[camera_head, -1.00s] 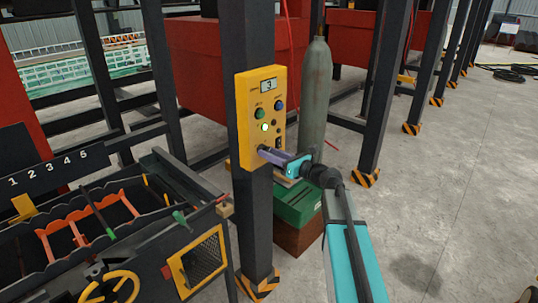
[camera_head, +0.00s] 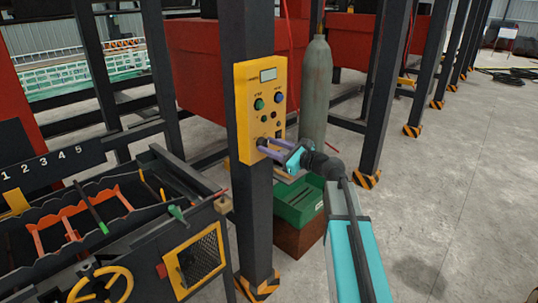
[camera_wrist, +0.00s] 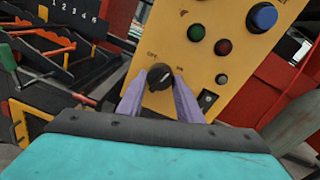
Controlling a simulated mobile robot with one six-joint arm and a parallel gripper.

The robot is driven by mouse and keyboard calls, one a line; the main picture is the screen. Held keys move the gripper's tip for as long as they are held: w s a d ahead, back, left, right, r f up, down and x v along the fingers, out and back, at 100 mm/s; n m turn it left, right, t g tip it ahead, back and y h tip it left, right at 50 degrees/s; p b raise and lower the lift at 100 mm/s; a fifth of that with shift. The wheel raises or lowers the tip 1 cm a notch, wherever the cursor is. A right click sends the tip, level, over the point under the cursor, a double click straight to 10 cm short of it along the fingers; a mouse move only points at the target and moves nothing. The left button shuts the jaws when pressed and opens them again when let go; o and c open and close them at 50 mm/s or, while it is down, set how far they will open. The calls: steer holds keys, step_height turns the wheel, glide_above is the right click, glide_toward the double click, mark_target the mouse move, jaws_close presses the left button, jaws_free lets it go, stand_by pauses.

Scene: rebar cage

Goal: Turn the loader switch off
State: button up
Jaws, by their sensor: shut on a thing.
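The loader switch is a black rotary knob (camera_wrist: 159,77) low on a yellow control panel (camera_head: 246,110). In the wrist view the knob has a light mark, with an OFF label at its upper left and an ON label at its right. I cannot tell which label the mark points to. My gripper (camera_head: 263,147) has one purple finger on each side of the knob and is shut on it. In the head view the fingers hide most of the knob. The panel's display (camera_head: 268,75) is blank, and no lamp on it is lit.
The panel is fixed to a dark steel column (camera_head: 257,220). A green box (camera_head: 300,200) and a grey gas cylinder (camera_head: 315,95) stand behind my gripper. A rack with numbered slots and a yellow handwheel (camera_head: 100,285) is at left.

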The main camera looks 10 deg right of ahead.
steer(key=shift+s+a+n+h+b, duration=0.1)
steer(key=shift+n+h+b, duration=0.1)
steer(key=shift+n+b, duration=2.9)
steer(key=shift+s+a+n+h+b, duration=0.1)
steer(key=shift+n+h+b, duration=0.1)
steer(key=shift+n+b, duration=2.9)
steer(key=o, duration=1)
steer(key=shift+o, duration=0.2)
steer(key=shift+d+r, duration=0.1)
steer(key=shift+d, duration=0.05)
